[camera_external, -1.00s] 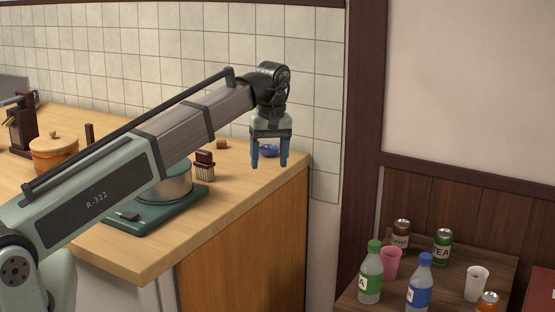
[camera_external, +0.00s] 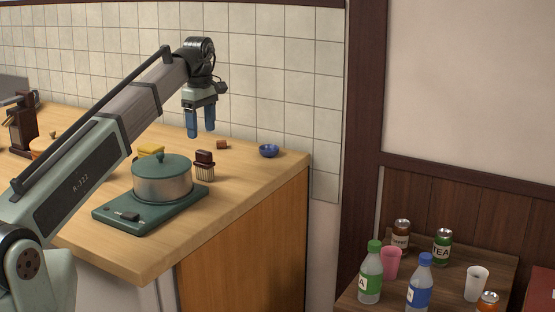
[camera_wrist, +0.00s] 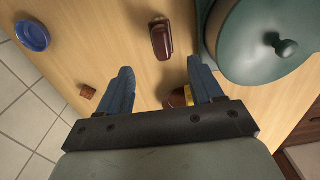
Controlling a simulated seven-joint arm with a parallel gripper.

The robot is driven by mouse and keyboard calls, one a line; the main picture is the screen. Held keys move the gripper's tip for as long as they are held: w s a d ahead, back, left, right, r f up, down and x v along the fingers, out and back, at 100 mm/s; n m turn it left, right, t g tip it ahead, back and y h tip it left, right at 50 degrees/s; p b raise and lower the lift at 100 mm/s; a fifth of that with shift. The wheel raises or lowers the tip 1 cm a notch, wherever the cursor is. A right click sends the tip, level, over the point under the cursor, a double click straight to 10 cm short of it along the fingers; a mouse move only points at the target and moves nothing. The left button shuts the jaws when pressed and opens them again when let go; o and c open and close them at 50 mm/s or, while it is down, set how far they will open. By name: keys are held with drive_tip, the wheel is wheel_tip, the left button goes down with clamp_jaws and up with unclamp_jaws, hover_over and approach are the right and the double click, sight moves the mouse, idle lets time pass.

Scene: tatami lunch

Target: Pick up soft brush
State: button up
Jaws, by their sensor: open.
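The soft brush (camera_external: 204,166) has a dark red-brown handle and pale bristles, and stands bristles down on the wooden counter, just behind the pot.
A green-lidded pot (camera_external: 162,180) on a green burner (camera_external: 150,213) stands close to the brush. A blue bowl (camera_external: 269,151), a small brown block (camera_external: 222,145) and a yellow item (camera_external: 151,151) lie nearby. The tiled wall (camera_external: 285,100) rises behind the counter.

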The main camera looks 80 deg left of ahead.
sight(203, 151)
wheel_tip(203, 151, down, 4)
drive_tip(key=shift+f, duration=0.2)
drive_tip(key=shift+w+d+f, duration=0.1)
drive_tip(key=shift+d+f, duration=0.15)
drive_tip(key=shift+f, duration=1.05)
drive_tip(key=shift+d+f, duration=0.2)
drive_tip(key=shift+f, duration=1.1)
drive_tip(key=c, duration=1.1)
drive_tip(key=shift+r, duration=0.1)
drive_tip(key=shift+c, duration=0.2)
